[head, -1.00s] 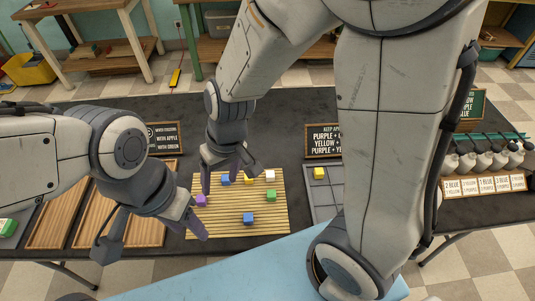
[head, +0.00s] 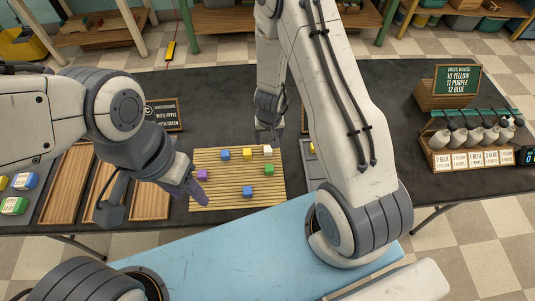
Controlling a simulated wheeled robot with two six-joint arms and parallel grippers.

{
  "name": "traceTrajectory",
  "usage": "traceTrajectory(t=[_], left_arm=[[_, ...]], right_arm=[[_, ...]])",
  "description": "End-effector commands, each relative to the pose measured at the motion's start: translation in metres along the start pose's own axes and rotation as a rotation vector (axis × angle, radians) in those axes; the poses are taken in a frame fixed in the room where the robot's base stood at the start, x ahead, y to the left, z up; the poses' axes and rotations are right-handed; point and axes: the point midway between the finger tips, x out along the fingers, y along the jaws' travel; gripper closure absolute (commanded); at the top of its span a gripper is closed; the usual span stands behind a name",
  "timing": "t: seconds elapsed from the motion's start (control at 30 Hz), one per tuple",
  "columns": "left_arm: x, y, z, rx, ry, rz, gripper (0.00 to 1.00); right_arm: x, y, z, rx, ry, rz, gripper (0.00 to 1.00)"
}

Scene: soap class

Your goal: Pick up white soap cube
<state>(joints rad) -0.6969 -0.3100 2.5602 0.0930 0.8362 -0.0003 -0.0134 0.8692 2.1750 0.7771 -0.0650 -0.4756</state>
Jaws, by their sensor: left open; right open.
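The white soap cube (head: 267,151) sits at the back right of a slatted bamboo mat (head: 222,203) on the dark table. My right gripper (head: 267,138) is open, pointing down just behind and above the white cube in the picture. Whether its fingers touch the cube cannot be told. My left gripper (head: 155,206) is open and empty over the front left, with one finger near a purple cube (head: 202,175).
Also on the mat are a yellow cube (head: 248,154) close left of the white one, a green cube (head: 269,170) in front of it, and blue cubes (head: 225,154). Wooden trays (head: 68,185) lie left. A bottle rack (head: 470,150) stands right.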

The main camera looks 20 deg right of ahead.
Motion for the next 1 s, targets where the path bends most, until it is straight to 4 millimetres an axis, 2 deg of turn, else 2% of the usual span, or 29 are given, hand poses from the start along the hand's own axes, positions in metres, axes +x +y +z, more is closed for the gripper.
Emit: traceTrajectory(t=[0.17, 0.5, 0.77, 0.83, 0.97, 1.0], left_arm=[[0.010, -0.001, 0.001, 0.000, 0.000, 0.000, 0.50], [0.046, -0.003, 0.002, 0.000, 0.000, 0.000, 0.50], [0.045, -0.003, 0.002, 0.000, 0.000, 0.000, 0.50], [0.045, -0.003, 0.002, 0.000, 0.000, 0.000, 0.50], [0.045, -0.003, 0.002, 0.000, 0.000, 0.000, 0.50], [0.045, -0.003, 0.002, 0.000, 0.000, 0.000, 0.50]], right_arm=[[0.012, 0.000, 0.001, 0.001, -0.001, 0.000, 0.28], [0.056, -0.002, 0.004, 0.001, -0.001, 0.000, 0.28], [0.056, -0.002, 0.003, 0.001, 0.000, -0.001, 0.28], [0.056, -0.002, 0.003, 0.001, 0.000, -0.001, 0.47], [0.056, -0.002, 0.003, 0.001, -0.001, -0.001, 0.96], [0.056, -0.002, 0.003, 0.000, -0.001, -0.001, 1.00]])
